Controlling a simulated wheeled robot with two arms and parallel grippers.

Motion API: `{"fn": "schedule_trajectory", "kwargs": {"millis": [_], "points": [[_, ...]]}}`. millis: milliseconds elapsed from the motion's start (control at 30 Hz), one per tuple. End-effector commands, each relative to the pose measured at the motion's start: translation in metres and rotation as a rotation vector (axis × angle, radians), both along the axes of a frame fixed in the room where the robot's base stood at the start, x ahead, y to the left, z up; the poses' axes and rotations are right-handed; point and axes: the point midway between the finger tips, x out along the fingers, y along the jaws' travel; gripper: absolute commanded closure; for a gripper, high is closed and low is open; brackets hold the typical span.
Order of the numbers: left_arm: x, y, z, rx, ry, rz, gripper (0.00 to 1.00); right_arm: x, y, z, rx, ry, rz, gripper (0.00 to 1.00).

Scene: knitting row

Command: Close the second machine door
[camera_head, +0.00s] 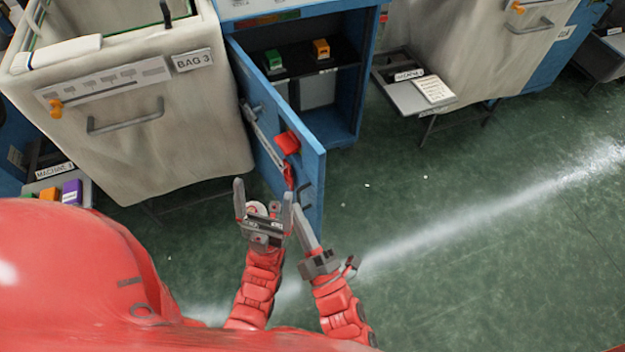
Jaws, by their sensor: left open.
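A blue machine door (306,167) stands swung open toward me from a blue cabinet (349,95), hinged on the cabinet's left side. A red block (287,143) and a smaller red piece (288,176) sit on the door near its free edge. My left gripper (263,196) is open and empty, its fingers pointing up just in front of the door's lower part; I cannot tell if it touches. My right gripper (301,215) is close beside it on the right, seen edge-on near the door's lower corner, so its jaw state is unclear.
A pale bag labelled BAG 3 (180,125) stands close left of the door. Green (273,60) and orange (321,48) items sit inside the cabinet. A grey tray (400,97) juts out at right. Green floor (470,190) is clear at right.

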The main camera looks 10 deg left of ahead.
Motion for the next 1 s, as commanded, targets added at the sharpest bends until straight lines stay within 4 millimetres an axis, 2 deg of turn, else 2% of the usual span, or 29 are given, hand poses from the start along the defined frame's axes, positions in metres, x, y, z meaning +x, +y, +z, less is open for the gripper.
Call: {"fn": "schedule_trajectory", "kwargs": {"millis": [33, 100, 200, 267, 367, 567, 967, 1000], "points": [[0.0, 0.0, -0.001, 0.0, 0.0, 0.0, 0.08, -0.007, 0.005, -0.018, -0.129, 0.013, -0.034, 1.0], [0.0, 0.0, -0.001, 0.0, 0.0, 0.0, 0.08, -0.008, 0.001, -0.038, -0.308, 0.017, -0.106, 1.0], [0.0, 0.0, -0.001, 0.0, 0.0, 0.0, 0.08, -0.008, -0.013, -0.059, -0.495, 0.016, -0.182, 1.0], [0.0, 0.0, -0.001, 0.0, 0.0, 0.0, 0.08, -0.007, -0.021, -0.066, -0.565, 0.014, -0.215, 1.0], [0.0, 0.0, 0.0, 0.0, 0.0, 0.0, 0.08, -0.004, -0.027, -0.07, -0.617, 0.011, -0.241, 1.0], [0.0, 0.0, 0.005, 0.0, 0.0, 0.0, 0.08, 0.012, -0.015, -0.067, -0.619, 0.005, -0.239, 1.0], [0.0, 0.0, 0.02, 0.0, 0.0, 0.0, 0.08, 0.083, 0.027, -0.067, -0.616, 0.007, -0.242, 1.0], [0.0, 0.0, 0.025, 0.0, 0.0, 0.0, 0.08, 0.088, 0.02, -0.066, -0.618, 0.008, -0.245, 1.0]]}}
